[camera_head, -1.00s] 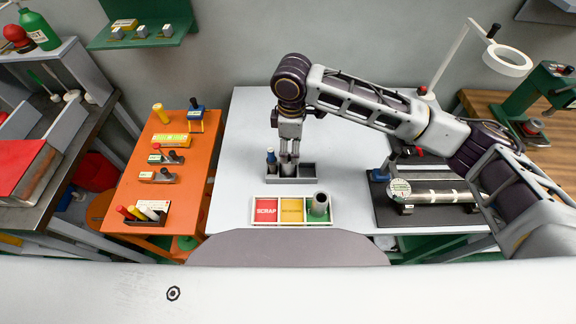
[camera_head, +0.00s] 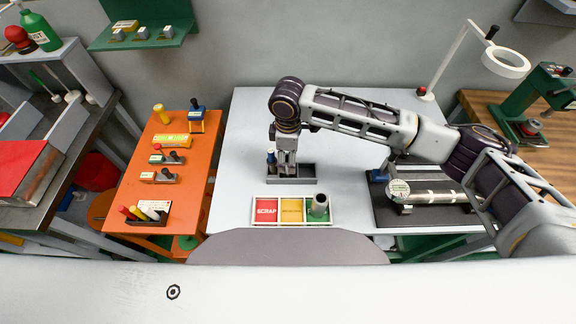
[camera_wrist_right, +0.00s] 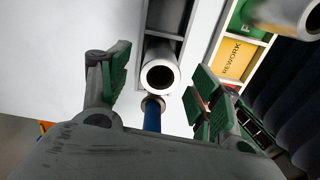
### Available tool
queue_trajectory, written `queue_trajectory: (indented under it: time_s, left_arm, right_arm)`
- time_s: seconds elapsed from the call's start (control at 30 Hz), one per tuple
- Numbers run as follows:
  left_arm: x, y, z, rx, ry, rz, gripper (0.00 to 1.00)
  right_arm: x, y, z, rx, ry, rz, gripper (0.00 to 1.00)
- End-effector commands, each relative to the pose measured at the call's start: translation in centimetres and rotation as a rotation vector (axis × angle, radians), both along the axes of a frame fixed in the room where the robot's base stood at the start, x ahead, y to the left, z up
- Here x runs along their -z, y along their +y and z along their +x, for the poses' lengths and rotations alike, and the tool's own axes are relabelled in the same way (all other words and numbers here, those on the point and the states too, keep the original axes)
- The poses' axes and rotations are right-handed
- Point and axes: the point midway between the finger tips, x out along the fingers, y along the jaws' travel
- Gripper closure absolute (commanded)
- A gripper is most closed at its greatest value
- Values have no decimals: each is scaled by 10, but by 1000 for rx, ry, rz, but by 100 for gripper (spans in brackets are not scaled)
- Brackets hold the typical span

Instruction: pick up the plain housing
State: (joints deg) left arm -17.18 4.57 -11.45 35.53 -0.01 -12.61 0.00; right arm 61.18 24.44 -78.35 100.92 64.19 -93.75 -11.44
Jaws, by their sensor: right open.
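A plain grey tubular housing (camera_wrist_right: 160,76) stands in the dark rack (camera_head: 308,181), its open round end facing the right wrist camera. In the head view, my right gripper hides most of it. My right gripper (camera_head: 287,172) points down over the rack's middle. In the right wrist view, its green-padded fingers (camera_wrist_right: 158,88) are open, one on each side of the housing, with visible gaps. I cannot tell how deep the fingertips are. My left gripper is not in view.
A tray (camera_head: 292,224) with red SCRAP, yellow REWORK and green sections lies in front of the rack. Another grey tube (camera_head: 319,205) stands in its green section. The rack's right compartment looks empty. The table behind is clear.

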Motion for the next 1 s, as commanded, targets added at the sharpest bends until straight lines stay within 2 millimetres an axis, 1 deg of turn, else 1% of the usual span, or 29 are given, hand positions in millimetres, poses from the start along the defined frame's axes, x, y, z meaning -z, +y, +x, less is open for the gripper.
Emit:
queue_trajectory:
  time_s: [0.13, 0.57, 0.67, 1.0]
  left_arm:
    - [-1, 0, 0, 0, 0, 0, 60]
    - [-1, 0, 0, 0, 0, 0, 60]
    - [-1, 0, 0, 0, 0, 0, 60]
    - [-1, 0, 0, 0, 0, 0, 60]
  right_arm:
    - [7, 0, 0, 0, 0, 1, 36]
    - [8, 0, 0, 0, 0, 0, 36]
    - [8, 0, 0, 0, 0, 0, 47]
    - [8, 0, 0, 0, 0, 0, 90]
